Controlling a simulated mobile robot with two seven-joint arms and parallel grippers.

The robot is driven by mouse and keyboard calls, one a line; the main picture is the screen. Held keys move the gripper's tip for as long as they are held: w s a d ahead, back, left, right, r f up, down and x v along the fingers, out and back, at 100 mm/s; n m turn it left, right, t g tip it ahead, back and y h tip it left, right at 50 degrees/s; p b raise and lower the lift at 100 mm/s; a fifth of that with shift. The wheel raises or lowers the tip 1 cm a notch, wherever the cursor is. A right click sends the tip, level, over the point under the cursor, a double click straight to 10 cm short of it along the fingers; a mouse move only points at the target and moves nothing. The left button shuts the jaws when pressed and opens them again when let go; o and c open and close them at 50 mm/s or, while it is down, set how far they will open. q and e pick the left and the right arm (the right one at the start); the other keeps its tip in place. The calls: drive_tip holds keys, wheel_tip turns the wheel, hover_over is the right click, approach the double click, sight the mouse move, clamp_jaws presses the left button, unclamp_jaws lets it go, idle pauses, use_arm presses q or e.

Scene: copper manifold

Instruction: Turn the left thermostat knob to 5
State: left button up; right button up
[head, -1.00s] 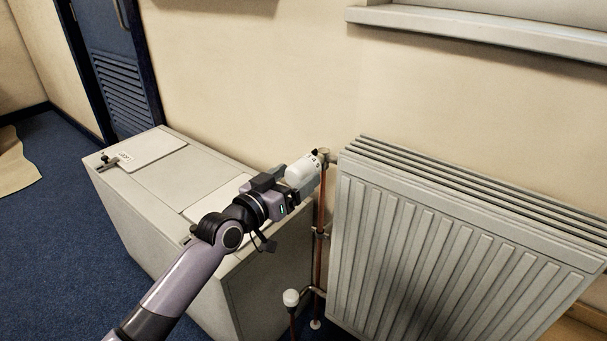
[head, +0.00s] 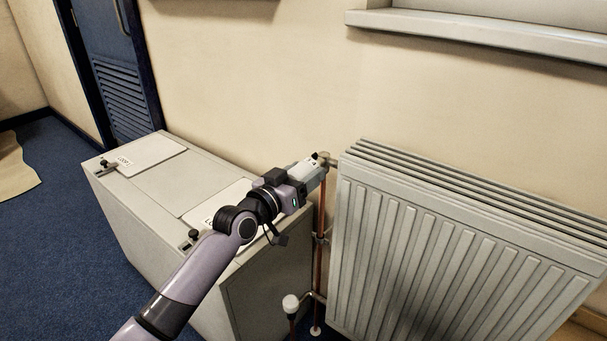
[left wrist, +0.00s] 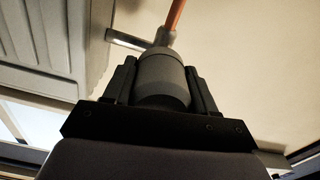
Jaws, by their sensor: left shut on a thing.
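The left thermostat knob (head: 312,160) is white with dark number marks. It sits at the top of the copper pipe, at the radiator's upper left corner. My left gripper (head: 308,170) is shut on the knob, with its fingers on either side of it. In the left wrist view the knob (left wrist: 162,78) is a grey cylinder between the two fingers of my left gripper (left wrist: 162,88). Most of the knob is hidden in the head view, and I cannot read which number is set. My right gripper is not in view.
The ribbed radiator (head: 440,240) stands right of the knob against the wall. A grey cabinet (head: 265,275) with lids and latches stands below my left arm. A window sill (head: 480,32) juts out above.

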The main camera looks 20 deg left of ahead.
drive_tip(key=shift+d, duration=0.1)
use_arm(q)
drive_tip(key=shift+r+n+p, duration=0.1)
drive_tip(key=shift+n+p, duration=0.3)
drive_tip(key=shift+n, duration=0.6)
drive_tip(key=shift+n+p, duration=0.6)
drive_tip(key=shift+n, duration=0.2)
drive_tip(key=shift+n+p, duration=0.3)
drive_tip(key=shift+n, duration=1.5)
drive_tip(key=n+p, duration=0.1)
drive_tip(key=n, duration=0.3)
drive_tip(key=shift+n, duration=0.4)
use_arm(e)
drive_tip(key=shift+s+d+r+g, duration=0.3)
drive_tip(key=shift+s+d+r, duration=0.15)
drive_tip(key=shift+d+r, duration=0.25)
use_arm(q)
drive_tip(key=o, duration=1)
